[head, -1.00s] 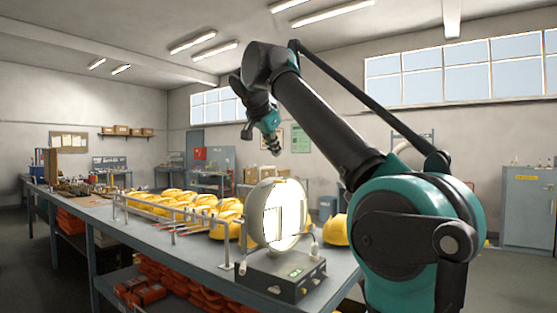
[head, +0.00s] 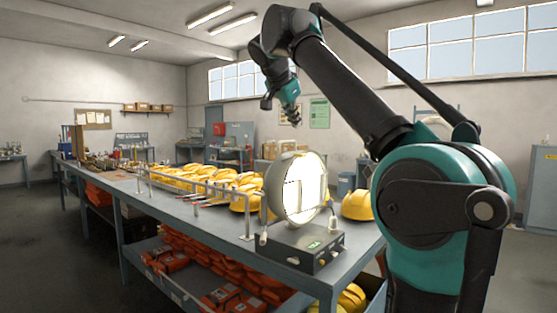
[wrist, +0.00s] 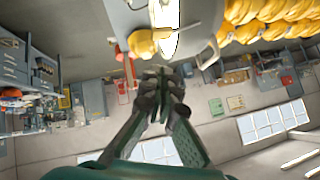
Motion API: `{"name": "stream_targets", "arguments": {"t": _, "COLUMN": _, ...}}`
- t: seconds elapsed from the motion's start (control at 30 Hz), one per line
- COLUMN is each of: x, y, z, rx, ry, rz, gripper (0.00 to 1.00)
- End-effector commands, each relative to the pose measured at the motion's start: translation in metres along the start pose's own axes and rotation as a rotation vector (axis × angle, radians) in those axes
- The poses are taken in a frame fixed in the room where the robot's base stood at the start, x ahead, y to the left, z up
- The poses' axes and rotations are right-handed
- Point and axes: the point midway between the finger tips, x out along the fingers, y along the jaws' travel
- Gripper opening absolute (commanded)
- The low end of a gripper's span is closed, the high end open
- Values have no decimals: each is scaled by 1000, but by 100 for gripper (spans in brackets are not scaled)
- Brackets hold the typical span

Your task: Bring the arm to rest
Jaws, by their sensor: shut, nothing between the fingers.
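My arm is teal and black and rises at the right of the head view, bent over at the top. My gripper (head: 296,117) hangs from its end, pointing down in the air beyond and above the round lamp. In the wrist view, the gripper's dark fingers (wrist: 159,74) are closed together with nothing between them. The gripper appears clear of the table and everything on it.
A long workbench (head: 340,262) holds a round lit lamp (head: 293,188) on a grey box (head: 302,245), a metal rail and rows of yellow helmets (head: 357,206). Red-orange cases (head: 232,299) lie on the shelf below. Floor (head: 45,225) at left is open.

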Motion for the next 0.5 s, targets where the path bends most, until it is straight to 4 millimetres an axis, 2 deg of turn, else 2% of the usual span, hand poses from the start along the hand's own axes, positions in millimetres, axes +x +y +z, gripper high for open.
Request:
{"name": "stream_targets", "arguments": {"t": 0.07, "x": 3, "y": 1, "z": 2, "rx": -5, "ry": -3, "rz": 3, "gripper": 0}}
{"name": "stream_targets", "arguments": {"t": 0.17, "x": 19, "y": 6, "z": 11, "rx": -32, "ry": -17, "rz": 15, "gripper": 0}}
{"name": "stream_targets", "arguments": {"t": 0.27, "x": 50, "y": 18, "z": 32, "rx": -88, "ry": -48, "rz": 36, "gripper": 0}}
{"name": "stream_targets", "arguments": {"t": 0.37, "x": 90, "y": 37, "z": 61, "rx": -162, "ry": -93, "rz": 56, "gripper": 0}}
{"name": "stream_targets", "arguments": {"t": 0.5, "x": 144, "y": 74, "z": 106, "rx": -269, "ry": -162, "rz": 74, "gripper": 0}}
